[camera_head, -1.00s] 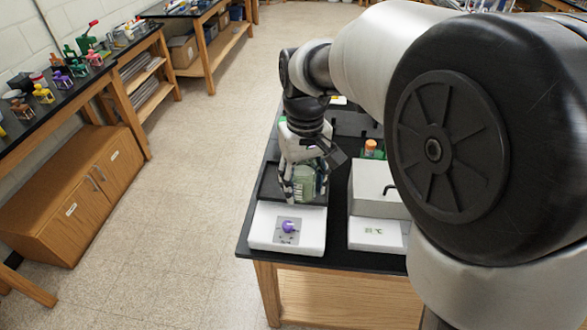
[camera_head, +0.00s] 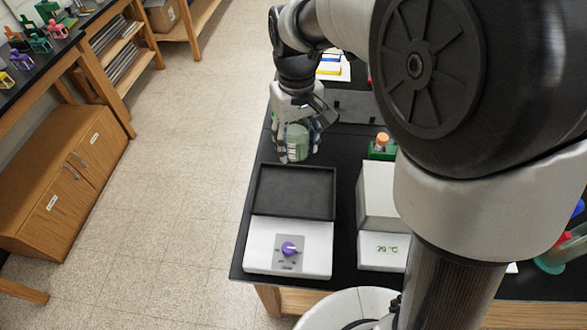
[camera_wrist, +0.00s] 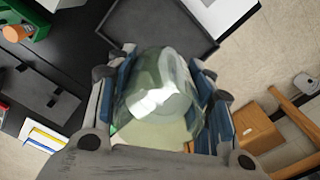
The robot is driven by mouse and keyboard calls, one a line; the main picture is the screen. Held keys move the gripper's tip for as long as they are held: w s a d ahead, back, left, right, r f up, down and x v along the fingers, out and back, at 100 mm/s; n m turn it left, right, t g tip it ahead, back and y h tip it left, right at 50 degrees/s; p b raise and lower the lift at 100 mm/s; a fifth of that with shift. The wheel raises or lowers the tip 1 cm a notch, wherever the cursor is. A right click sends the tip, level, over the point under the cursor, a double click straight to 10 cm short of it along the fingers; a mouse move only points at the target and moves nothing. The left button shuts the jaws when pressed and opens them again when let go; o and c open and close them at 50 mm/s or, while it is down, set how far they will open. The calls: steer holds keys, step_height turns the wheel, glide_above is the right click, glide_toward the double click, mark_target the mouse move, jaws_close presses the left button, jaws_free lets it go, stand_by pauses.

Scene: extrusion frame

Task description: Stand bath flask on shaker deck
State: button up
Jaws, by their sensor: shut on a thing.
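My gripper (camera_head: 300,140) is shut on the bath flask (camera_head: 296,144), a clear greenish vessel. In the wrist view the flask (camera_wrist: 158,92) lies between the blue-padded fingers (camera_wrist: 160,85). The shaker (camera_head: 290,248) has a white front with a purple knob and a dark, rimmed, empty deck (camera_head: 292,192). In the head view the held flask appears just beyond the deck's far edge, apart from it. The deck also shows at the top of the wrist view (camera_wrist: 165,18). The flask's exact height is hard to tell.
A white box with a green display (camera_head: 382,250) stands right of the shaker. A green holder with an orange-capped item (camera_head: 382,146) is behind it. Dark blocks (camera_head: 352,105) and a white sheet with coloured strips (camera_head: 334,68) lie farther back. Open floor is left of the bench.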

mark_target(298, 154)
step_height(298, 154, down, 17)
steer(key=b, duration=0.4)
steer(key=shift+r, duration=0.2)
steer(key=shift+f, duration=0.15)
steer(key=o, duration=1.1)
step_height(298, 154, up, 12)
steer(key=p, duration=0.3)
steer(key=shift+s+d+r, duration=0.15)
steer(key=shift+d+r, duration=0.05)
steer(key=shift+r, duration=0.3)
steer(key=s+d+r+m+t, duration=0.1)
steer(key=s+d+r, duration=0.2)
steer(key=s, duration=0.4)
steer(key=s+d+r+m+t, duration=0.1)
steer(key=s+d+r+t, duration=0.1)
steer(key=s, duration=0.4)
steer(key=s+d+r+m+t, duration=0.1)
steer(key=s+d+r, duration=0.2)
steer(key=s, duration=0.4)
steer(key=shift+s+d+r+m+t, duration=0.15)
steer(key=shift+d+r+m, duration=0.05)
steer(key=shift+r, duration=0.2)
steer(key=shift+s+d+r+m+t, duration=0.15)
steer(key=shift+d+r+m, duration=0.05)
steer(key=shift+r, duration=0.15)
